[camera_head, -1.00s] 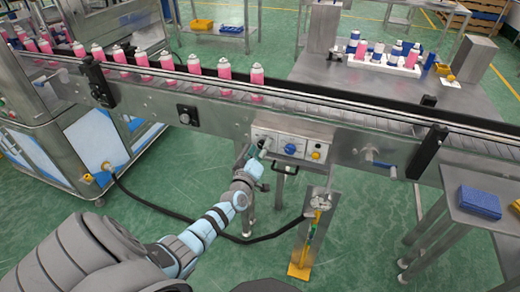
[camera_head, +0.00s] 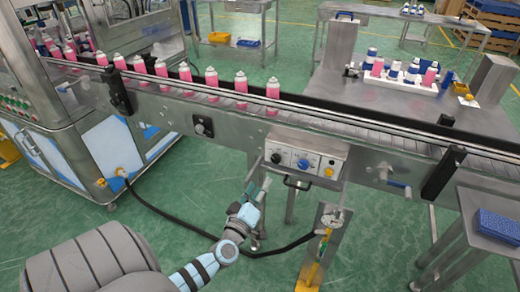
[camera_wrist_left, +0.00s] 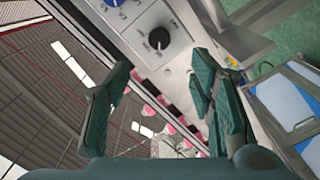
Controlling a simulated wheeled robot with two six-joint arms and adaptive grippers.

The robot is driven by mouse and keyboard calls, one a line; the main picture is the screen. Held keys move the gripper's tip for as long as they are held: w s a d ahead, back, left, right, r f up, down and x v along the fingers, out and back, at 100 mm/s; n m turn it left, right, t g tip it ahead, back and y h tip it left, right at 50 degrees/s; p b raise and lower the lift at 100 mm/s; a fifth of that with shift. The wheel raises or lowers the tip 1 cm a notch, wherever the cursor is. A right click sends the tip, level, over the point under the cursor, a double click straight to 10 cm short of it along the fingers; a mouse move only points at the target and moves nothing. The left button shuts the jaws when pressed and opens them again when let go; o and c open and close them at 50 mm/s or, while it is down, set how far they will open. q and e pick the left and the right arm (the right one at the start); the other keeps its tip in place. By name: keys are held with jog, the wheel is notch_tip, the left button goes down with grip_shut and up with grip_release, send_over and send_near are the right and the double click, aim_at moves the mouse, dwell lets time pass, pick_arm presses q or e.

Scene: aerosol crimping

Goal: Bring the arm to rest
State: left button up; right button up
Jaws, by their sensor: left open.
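My left gripper (camera_head: 260,186) is in front of and below the conveyor's control box, apart from it, in the head view. In the wrist view its two green fingers (camera_wrist_left: 160,88) are spread with nothing between them. The control box (camera_head: 292,151) on the conveyor's front has a black knob, a blue knob and a yellow button. The black knob (camera_wrist_left: 159,39) also shows in the left wrist view, beyond the fingertips. My right gripper is not in either view.
The conveyor (camera_head: 225,118) carries a row of pink cans (camera_head: 272,97). A steel post with a yellow foot (camera_head: 320,248) stands right of my left arm. A side table with a blue tray (camera_head: 497,226) is at the right.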

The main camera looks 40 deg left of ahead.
pick_arm(q)
jog(key=s+d+f+m+g+h, duration=0.25)
jog(key=s+f+m, duration=0.25)
jog(key=f, duration=0.7)
jog(key=s+d+f+m+g+h, duration=0.2)
jog(key=s+f+m+g, duration=0.25)
jog(key=f, duration=0.75)
jog(key=s+d+f+m+g, duration=0.1)
jog(key=s+d+f+g, duration=0.1)
jog(key=s+f, duration=0.3)
jog(key=s+d+f+m+g, duration=0.2)
jog(key=s+f+g, duration=0.2)
jog(key=s, duration=1)
jog(key=s+d+f+m+g, duration=0.2)
jog(key=s+f, duration=0.4)
jog(key=s, duration=0.4)
jog(key=shift+d+g, duration=0.3)
jog(key=shift+g, duration=0.1)
jog(key=shift+h, duration=0.25)
